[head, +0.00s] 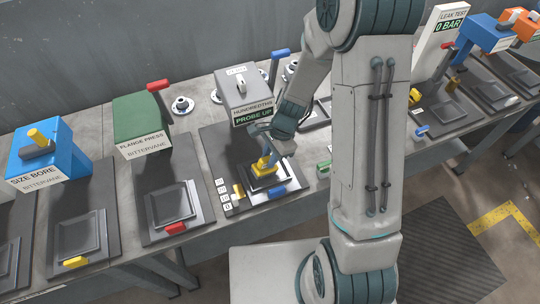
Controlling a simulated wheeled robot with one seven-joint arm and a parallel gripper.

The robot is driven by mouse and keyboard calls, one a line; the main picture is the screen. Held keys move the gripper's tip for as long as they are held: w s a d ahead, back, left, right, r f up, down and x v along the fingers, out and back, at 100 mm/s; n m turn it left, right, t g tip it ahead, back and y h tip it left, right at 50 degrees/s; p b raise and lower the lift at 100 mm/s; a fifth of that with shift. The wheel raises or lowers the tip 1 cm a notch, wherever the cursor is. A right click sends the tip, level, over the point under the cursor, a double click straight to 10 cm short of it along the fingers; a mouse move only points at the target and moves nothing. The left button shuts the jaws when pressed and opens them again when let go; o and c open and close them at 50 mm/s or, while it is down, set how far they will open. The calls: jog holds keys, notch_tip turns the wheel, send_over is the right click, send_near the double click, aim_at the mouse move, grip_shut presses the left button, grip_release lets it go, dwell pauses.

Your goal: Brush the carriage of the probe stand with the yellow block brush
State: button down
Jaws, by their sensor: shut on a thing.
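The probe stand (238,92) is a grey housing whose signs read HUNDREDTHS and PROBE UP. Its carriage (288,187) is the low dark square plate on the bed in front of it. My gripper (268,154) is over the carriage, pointing down, shut on the yellow block brush (264,170). The brush is low over the middle of the carriage; I cannot tell whether its underside touches the plate. The fingertips are small and partly hidden by my wrist.
A green flange press (138,117) and a blue size bore (45,148) stand to the left. A small yellow piece (239,190) and a blue handle (258,199) are close by the carriage. Flanged metal parts (182,105) lie behind. My arm hides bench to the right.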

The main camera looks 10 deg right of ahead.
jog(key=shift+w+d, duration=0.2)
jog(key=shift+d, duration=0.35)
jog(key=shift+w+d, duration=0.15)
jog(key=shift+d, duration=0.4)
jog(key=shift+f, duration=0.1)
jog(key=shift+s+a, duration=0.25)
jog(key=shift+a, duration=0.3)
jog(key=shift+s+a, duration=0.2)
jog(key=shift+a, duration=0.35)
jog(key=shift+w+d, duration=0.2)
jog(key=shift+d, duration=0.35)
jog(key=shift+w+d, duration=0.2)
jog(key=shift+d, duration=0.3)
jog(key=shift+d+b, duration=0.1)
jog(key=shift+b, duration=0.25)
jog(key=shift+s+a+f, duration=0.1)
jog(key=shift+s+a, duration=0.1)
jog(key=shift+a, duration=0.4)
jog(key=shift+s+a, duration=0.2)
jog(key=shift+a, duration=0.4)
